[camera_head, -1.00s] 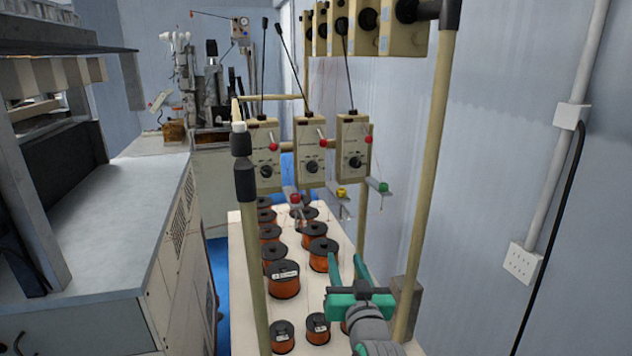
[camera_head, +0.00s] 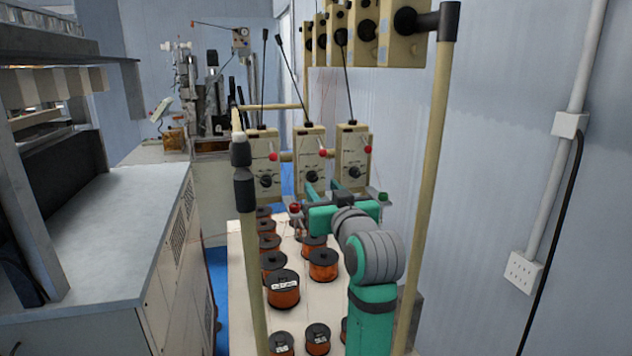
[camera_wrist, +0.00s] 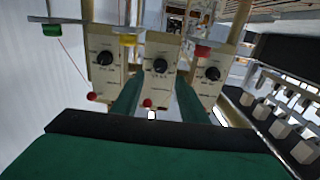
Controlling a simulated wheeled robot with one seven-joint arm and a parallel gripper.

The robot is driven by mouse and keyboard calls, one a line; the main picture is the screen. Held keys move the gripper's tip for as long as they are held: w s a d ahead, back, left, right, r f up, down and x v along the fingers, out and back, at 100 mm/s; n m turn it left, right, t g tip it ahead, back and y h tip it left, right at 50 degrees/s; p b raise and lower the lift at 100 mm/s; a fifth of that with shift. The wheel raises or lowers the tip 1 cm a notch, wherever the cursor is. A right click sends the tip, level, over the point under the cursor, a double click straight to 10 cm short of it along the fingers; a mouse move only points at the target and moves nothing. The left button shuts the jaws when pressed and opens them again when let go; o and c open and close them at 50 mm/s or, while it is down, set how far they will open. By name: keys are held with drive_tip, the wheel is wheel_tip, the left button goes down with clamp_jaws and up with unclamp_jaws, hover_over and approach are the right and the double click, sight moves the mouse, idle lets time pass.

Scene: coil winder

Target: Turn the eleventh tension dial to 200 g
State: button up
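Three beige tension boxes stand in a row, each with a black dial: left (camera_head: 267,181), middle (camera_head: 313,178) and right (camera_head: 354,172). Their scales are too small to read, and I cannot tell which is the eleventh. My gripper (camera_head: 337,188) is in front of the boxes, just below dial height, empty. In the wrist view, which is upside down, the green fingers (camera_wrist: 156,98) are open and apart. The middle dial (camera_wrist: 160,65) shows between and beyond their tips, not touched. The dials on either side (camera_wrist: 105,58) (camera_wrist: 212,73) lie outside the fingers.
Red balls (camera_head: 323,153) and tall rods (camera_head: 346,85) project from the boxes. Coloured guides, including a green one (camera_head: 383,197), stick out below. Beige posts (camera_head: 430,170) flank my arm. Copper wire spools (camera_head: 283,288) stand below. More boxes (camera_head: 400,35) hang above.

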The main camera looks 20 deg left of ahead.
sight(314, 177)
drive_tip(key=shift+x, duration=2.95)
clamp_jaws()
